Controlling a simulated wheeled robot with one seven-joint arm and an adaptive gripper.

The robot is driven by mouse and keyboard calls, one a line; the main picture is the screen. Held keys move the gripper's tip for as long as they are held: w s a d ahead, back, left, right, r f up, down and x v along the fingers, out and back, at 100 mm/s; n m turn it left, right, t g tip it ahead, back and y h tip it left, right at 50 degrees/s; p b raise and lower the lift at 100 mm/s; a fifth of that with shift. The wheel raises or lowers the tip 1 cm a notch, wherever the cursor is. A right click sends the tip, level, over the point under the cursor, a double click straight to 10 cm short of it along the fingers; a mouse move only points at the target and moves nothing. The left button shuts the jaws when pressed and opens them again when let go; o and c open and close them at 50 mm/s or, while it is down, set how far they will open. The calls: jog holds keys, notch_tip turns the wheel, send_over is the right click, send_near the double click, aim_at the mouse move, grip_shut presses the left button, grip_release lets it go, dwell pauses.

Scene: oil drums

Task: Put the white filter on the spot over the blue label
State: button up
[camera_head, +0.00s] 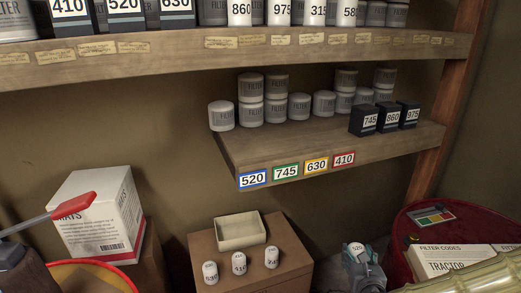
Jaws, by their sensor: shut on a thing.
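My gripper (359,262) is at the lower right, shut on a white filter (357,248) marked 520. The filter sits upright or nearly so between the fingers, which hide its lower part. The blue label (252,179) reads 520 and is at the left end of the lower shelf's front edge. The shelf top (252,155) just over it is bare. My gripper is below the shelf and to the right of the blue label.
Green, yellow and red labels continue rightward. Grey filters (276,110) and black boxes (370,120) stand farther back on the shelf. Several white filters (239,264) and an open tray (240,232) sit on a brown box (290,265). A red drum (400,225) is at right.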

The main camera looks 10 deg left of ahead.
jog(key=w+a+r+n+g+y, duration=0.25)
jog(key=a+r+n+y, duration=0.4)
jog(key=a+r, duration=1.15)
jog(key=s+a+r+n+g+y+p, duration=0.1)
jog(key=s+a+r+n+g+y, duration=0.2)
jog(key=a+r, duration=0.45)
jog(key=s+a+r+n+g+y+p, duration=0.15)
jog(key=s+a+r, duration=0.35)
jog(key=r, duration=0.6)
jog(key=shift+g, duration=0.4)
jog(key=shift+w+a+f+p, duration=0.85)
jog(key=shift+w+p, duration=0.3)
jog(key=shift+w, duration=1.4)
jog(key=shift+w+a+f+p, duration=0.8)
jog(key=shift+w+p, duration=0.4)
jog(key=shift+w, duration=1.4)
jog(key=shift+w+a+f+p, duration=0.85)
jog(key=shift+w+p, duration=0.3)
jog(key=shift+w, duration=1.4)
jog(key=shift+s+f, duration=0.1)
jog(key=shift+f, duration=0.05)
